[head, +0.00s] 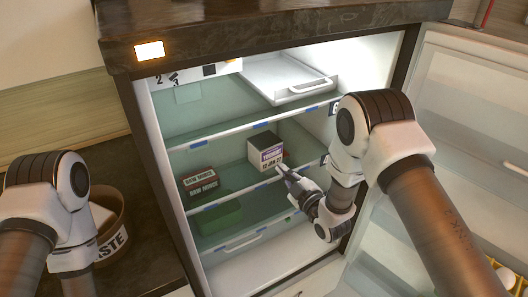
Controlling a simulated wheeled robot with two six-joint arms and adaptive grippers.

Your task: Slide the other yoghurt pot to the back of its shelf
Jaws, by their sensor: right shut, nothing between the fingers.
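A boxy white yoghurt pot (270,157) with a dark top and a purple label with a date stands upright on the middle glass shelf (228,180) of the open fridge, right of the shelf's middle. My right gripper (282,171) is shut and empty, its tips at the pot's lower right front corner. I cannot tell whether they touch it. No second pot is clearly visible. My left arm shows at the lower left, but its gripper is out of view.
Dark red raw mince packs (201,184) sit left on the same shelf. A green box (220,216) lies lower down. A white drawer (287,78) hangs at the top. The open fridge door (480,110) stands at the right. A waste bin (112,232) is at the left.

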